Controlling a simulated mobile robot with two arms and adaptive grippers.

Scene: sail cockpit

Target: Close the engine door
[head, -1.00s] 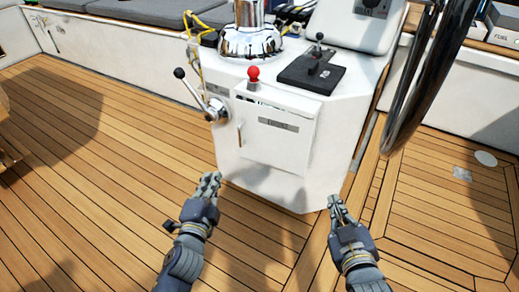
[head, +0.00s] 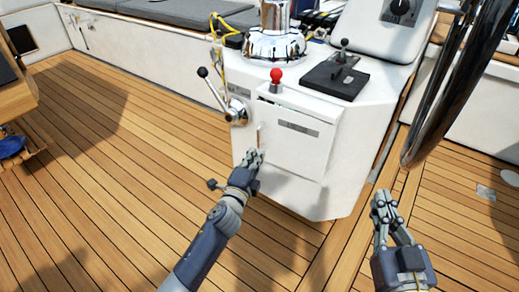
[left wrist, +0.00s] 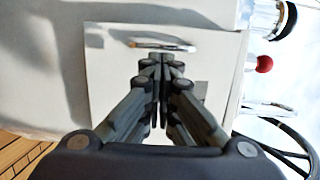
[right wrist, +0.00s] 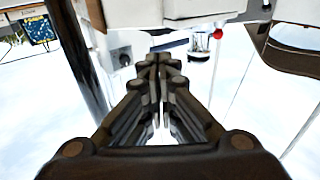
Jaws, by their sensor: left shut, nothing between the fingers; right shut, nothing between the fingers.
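The engine door (head: 300,150) is a white panel with a grey label on the front of the white console. It appears to stand slightly out from the console, with a dark gap at its top edge; how far open it is, I cannot tell exactly. Its slim handle (head: 260,134) is at the left edge, and also shows in the left wrist view (left wrist: 160,45). My left gripper (head: 254,156) is shut and empty, just below the handle in the picture; contact is unclear. My right gripper (head: 384,203) is shut and empty, to the right of the console.
A chrome lever (head: 220,98) sticks out left of the door, and a red knob (head: 276,76) stands above it. A black throttle base (head: 335,79) is on the console top. The steering wheel (head: 445,85) rises at right. The teak deck (head: 110,160) is clear at left.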

